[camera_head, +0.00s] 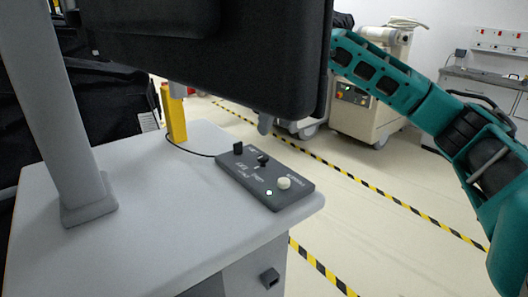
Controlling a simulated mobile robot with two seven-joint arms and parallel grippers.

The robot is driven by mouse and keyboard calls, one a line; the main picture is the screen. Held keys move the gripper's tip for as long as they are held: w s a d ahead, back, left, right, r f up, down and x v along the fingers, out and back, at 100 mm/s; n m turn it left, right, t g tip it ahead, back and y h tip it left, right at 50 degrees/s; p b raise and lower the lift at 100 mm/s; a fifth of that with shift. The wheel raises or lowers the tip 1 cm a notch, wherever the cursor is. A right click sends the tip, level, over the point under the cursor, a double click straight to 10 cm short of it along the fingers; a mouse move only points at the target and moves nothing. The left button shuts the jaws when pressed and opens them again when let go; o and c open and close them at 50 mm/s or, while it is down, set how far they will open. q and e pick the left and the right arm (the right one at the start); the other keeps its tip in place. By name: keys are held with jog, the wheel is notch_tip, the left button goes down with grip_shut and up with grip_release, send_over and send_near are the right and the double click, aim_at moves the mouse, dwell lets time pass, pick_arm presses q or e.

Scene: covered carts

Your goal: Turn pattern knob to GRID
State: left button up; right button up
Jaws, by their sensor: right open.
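A dark control box (265,178) lies on the right part of the cart's light grey top. A black knob (263,160) stands near its middle with small white lettering beside it. The lettering is too small to read, so I cannot tell the knob's setting. A second black knob or switch (238,148) is at the box's far left end. A round white knob (284,183) and a small lit lamp (269,193) are at the near end. My right gripper is mostly hidden behind the dark monitor; a grey tip (264,123) shows below it, above and apart from the box. My left gripper is out of view.
The dark monitor (215,45) hangs over the cart top (150,215) beside a grey post (62,120). A yellow block (173,112) stands at the far edge, with a black cable near it. Floor with striped tape lies to the right; another cart (362,112) is behind.

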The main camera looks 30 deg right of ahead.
aim_at(263, 157)
jog(key=x, duration=1)
jog(key=shift+a, duration=0.1)
jog(key=c, duration=1.1)
